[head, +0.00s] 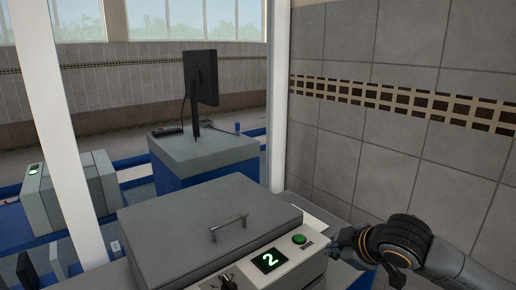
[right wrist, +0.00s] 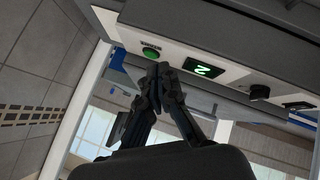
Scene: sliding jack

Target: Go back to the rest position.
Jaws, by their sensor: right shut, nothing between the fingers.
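My right gripper (head: 342,243) is in the lower right of the head view, beside the right end of a machine's front panel. In the right wrist view the gripper (right wrist: 161,68) is shut, with nothing between its fingertips. The fingertips appear just below the green button (right wrist: 151,52); I cannot tell whether they touch the panel. The grey machine (head: 170,225) has a closed lid with a handle (head: 228,226). Its panel carries the green button (head: 299,239), a display (head: 269,260) reading 2 and a dark knob (head: 228,281). My left gripper is not in view.
A tiled wall (head: 400,130) stands close on the right, behind my right arm. White posts (head: 58,130) rise at the left and behind the machine. A monitor (head: 203,78) stands on a grey-topped blue cabinet (head: 190,151) farther back. Another grey machine (head: 88,185) is at the left.

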